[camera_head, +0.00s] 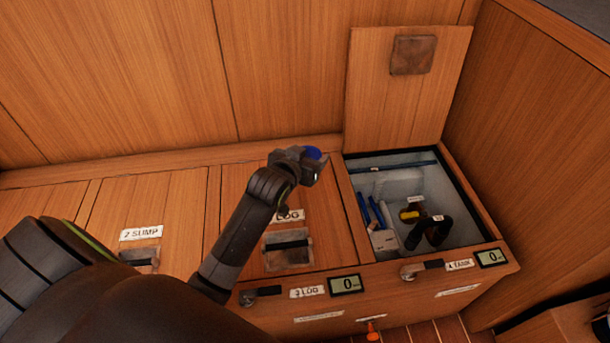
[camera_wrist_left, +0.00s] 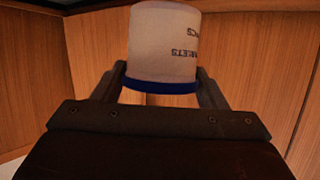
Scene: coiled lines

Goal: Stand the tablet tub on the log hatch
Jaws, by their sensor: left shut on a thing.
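My left gripper (camera_head: 308,166) is shut on the tablet tub, over the back right part of the log hatch. The tub (camera_wrist_left: 163,42) is white with a blue band and printed letters that appear upside down in the left wrist view. In the head view only a blue part of the tub (camera_head: 314,153) shows; the rest is hidden by the gripper. The log hatch (camera_head: 241,200) is a closed wooden lid with a LOG label and a recessed handle (camera_head: 288,250). I cannot tell how high the tub is above it. My right gripper is not in view.
Right of the log hatch, the tank compartment (camera_head: 465,238) is open, with its lid (camera_head: 395,105) standing up behind. A black hose (camera_head: 432,232), a yellow item (camera_head: 409,214) and blue items lie inside. The sump hatch (camera_head: 171,205) is closed on the left. A wooden wall rises behind.

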